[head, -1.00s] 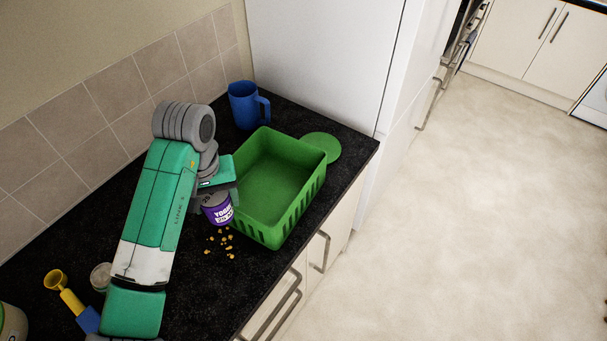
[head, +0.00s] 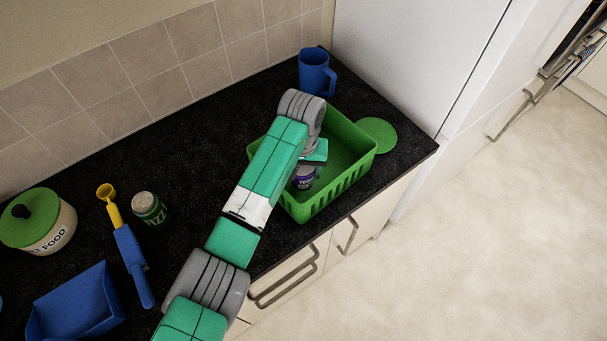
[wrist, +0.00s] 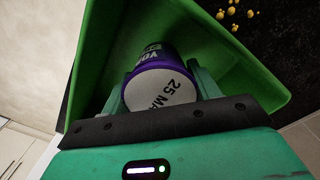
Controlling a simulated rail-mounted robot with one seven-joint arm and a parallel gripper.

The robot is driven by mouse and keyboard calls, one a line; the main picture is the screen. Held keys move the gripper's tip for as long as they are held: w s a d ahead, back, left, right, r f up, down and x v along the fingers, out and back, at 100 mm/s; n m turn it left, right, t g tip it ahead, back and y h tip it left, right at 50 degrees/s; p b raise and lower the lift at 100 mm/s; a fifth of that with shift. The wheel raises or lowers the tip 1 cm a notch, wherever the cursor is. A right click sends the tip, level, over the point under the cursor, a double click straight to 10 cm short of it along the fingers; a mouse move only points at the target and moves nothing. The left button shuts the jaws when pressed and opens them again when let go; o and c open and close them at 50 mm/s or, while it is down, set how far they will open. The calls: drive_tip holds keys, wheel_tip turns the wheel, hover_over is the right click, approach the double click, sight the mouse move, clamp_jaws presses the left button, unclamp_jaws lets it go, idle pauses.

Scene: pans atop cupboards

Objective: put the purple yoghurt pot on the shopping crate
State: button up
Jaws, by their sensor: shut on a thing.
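The purple yoghurt pot (head: 304,178) shows over the green shopping crate (head: 350,178) in the head view, partly hidden by my arm. In the wrist view the pot (wrist: 161,88) lies between the two fingers of my gripper (wrist: 160,90), with its pale lid marked "25 MA" towards the camera. My gripper (head: 316,158) is shut on the pot. The crate's green walls (wrist: 225,55) surround the pot in the wrist view. I cannot tell whether the pot touches the crate floor.
A blue mug (head: 314,72) stands behind the crate, and a green disc (head: 376,135) lies to its right. Yellow crumbs (wrist: 234,14) lie beside the crate.

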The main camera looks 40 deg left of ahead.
drive_tip(key=shift+f, duration=1.8)
drive_tip(key=shift+f, duration=0.15)
drive_tip(key=o, duration=1.1)
wheel_tip(320, 180, up, 12)
drive_tip(key=shift+r+b, duration=0.2)
drive_tip(key=shift+b, duration=0.2)
drive_tip(key=shift+w+d, duration=0.1)
drive_tip(key=shift+w, duration=0.05)
